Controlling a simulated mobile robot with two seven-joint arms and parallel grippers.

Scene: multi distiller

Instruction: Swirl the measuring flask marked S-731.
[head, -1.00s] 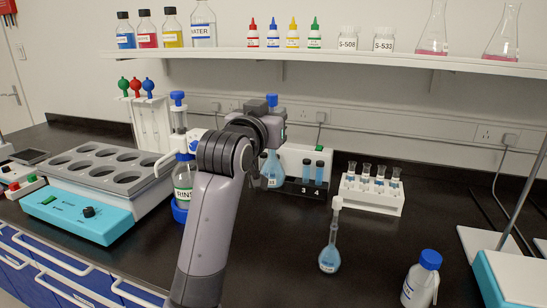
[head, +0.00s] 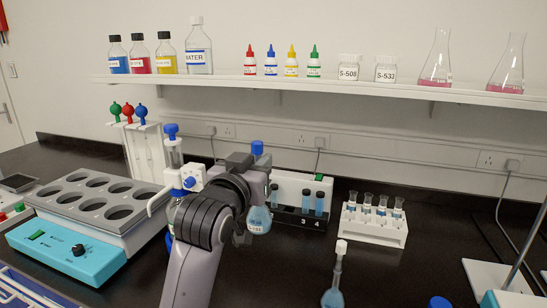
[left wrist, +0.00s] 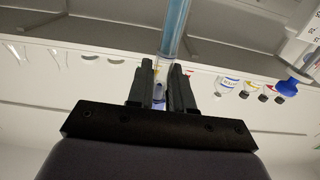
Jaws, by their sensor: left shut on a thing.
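My left gripper (head: 259,186) is shut on the neck of a measuring flask (head: 258,220) with a blue stopper and blue liquid in its round bulb. The flask is roughly upright, with its bulb in front of the test tube holder. The print on its label is too small to read surely. The gripper covers much of the neck. In the left wrist view the two black fingers (left wrist: 164,82) close on a clear neck (left wrist: 174,35) with blue liquid. A second flask (head: 333,296) with a white stopper and blue liquid stands on the bench, cut by the lower edge. My right gripper is not seen.
A white tube rack (head: 374,236) stands to the right and a holder with blue tubes (head: 298,218) just behind the held flask. A teal-based block with round wells (head: 65,258) is at the left. Bottles and flasks line the shelf (head: 300,88).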

